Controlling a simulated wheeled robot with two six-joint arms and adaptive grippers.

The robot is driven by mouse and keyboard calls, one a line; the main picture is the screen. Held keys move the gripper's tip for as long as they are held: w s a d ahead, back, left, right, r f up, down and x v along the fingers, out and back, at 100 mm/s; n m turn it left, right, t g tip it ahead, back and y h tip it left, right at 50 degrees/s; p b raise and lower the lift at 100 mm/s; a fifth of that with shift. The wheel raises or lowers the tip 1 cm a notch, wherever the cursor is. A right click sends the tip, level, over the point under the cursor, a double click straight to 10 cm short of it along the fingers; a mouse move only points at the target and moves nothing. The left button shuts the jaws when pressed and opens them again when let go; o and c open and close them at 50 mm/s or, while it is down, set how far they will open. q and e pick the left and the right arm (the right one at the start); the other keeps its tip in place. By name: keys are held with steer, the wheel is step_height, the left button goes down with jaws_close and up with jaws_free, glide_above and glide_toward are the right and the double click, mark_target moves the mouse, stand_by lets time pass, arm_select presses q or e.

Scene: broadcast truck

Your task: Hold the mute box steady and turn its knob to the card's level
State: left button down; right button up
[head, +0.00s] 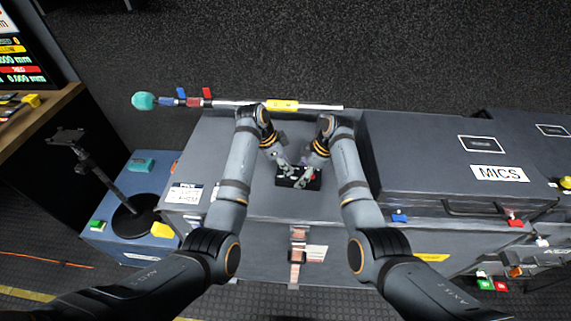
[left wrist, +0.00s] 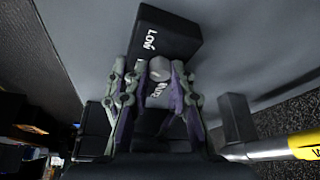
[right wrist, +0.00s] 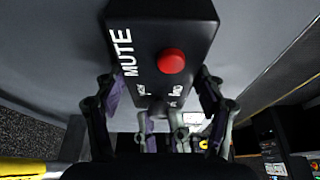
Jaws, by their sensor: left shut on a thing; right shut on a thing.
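The mute box (head: 313,183) is a small black box on the grey case top. Its white MUTE lettering and red button (right wrist: 171,61) show in the right wrist view. My right gripper (right wrist: 160,88) is shut on the box, one finger along each side. In the left wrist view the box (left wrist: 165,28) shows the word LOW beside a round grey knob (left wrist: 160,68). My left gripper (left wrist: 158,78) is shut on this knob. Fingers hide part of the lettering and the knob's setting cannot be read. A white printed card (head: 187,194) lies at the case's left; its text is too small to read.
A boom pole (head: 235,103) with a teal tip lies along the case's back edge. A closed MICS case (head: 430,155) stands right. A blue case (head: 125,225) with a black stand (head: 95,168) is at left. The case top beside the box is clear.

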arm_select(q)
steer(key=shift+n, duration=0.4)
steer(key=c, duration=1.1)
jaws_free()
steer(key=v, duration=1.2)
steer(key=shift+s, duration=0.2)
steer(key=shift+c, duration=0.2)
